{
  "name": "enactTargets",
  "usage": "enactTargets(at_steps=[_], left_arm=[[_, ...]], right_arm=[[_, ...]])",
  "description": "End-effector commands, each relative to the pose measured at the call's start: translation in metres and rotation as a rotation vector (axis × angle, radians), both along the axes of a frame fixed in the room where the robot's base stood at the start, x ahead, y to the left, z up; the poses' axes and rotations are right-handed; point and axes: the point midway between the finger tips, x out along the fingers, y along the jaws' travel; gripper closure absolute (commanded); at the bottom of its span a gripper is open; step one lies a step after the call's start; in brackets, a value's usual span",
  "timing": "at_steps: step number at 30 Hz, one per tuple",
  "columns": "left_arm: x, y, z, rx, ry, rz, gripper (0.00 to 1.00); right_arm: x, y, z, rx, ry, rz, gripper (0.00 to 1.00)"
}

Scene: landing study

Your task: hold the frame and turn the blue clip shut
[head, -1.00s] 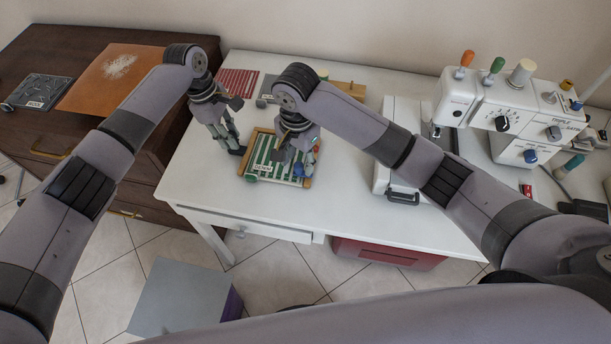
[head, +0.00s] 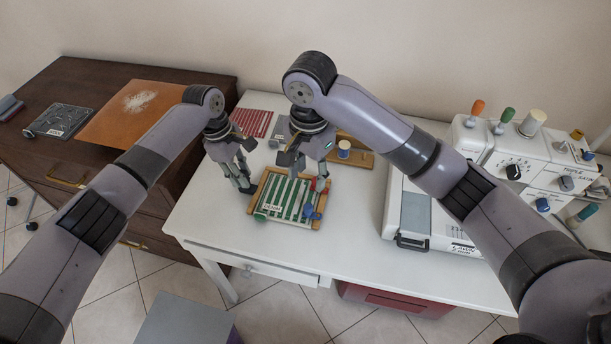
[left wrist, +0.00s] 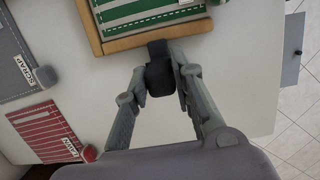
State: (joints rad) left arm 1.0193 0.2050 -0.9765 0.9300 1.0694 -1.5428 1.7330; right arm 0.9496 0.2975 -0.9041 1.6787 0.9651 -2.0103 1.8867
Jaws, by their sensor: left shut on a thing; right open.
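The wooden frame (head: 263,187) with green-and-white striped cloth lies on the white table. The blue clip (head: 308,210) sits by the frame's lower right side. A red clip (head: 314,184) is at the upper right and a green one (head: 260,217) at the lower left corner. My right gripper (head: 306,176) is open and empty above the frame's upper part, apart from the blue clip. I cannot tell the clip's exact angle.
Red striped cloth (head: 252,122) lies behind the frame. A wooden holder with a blue-and-white spool (head: 344,149) stands behind right. A white sewing machine (head: 520,165) and its case (head: 415,215) fill the right. Bare table lies in front and right of the frame.

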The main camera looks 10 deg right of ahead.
Motion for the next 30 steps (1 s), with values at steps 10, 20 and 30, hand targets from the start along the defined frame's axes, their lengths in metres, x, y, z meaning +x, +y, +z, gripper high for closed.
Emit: enactTargets(at_steps=[10,20,30], left_arm=[[-0.001,0.001,-0.004,0.003,0.003,0.001,0.69],[0.0,0.0,-0.001,0.001,0.001,0.001,0.54],[0.001,0.002,0.011,-0.001,-0.002,0.0,0.54]], right_arm=[[0.0,0.0,-0.001,0.0,0.0,0.0,0.58],[0.0,0.0,0.0,0.0,0.0,0.0,0.58],[0.0,0.0,0.0,0.0,0.0,0.0,0.58]])
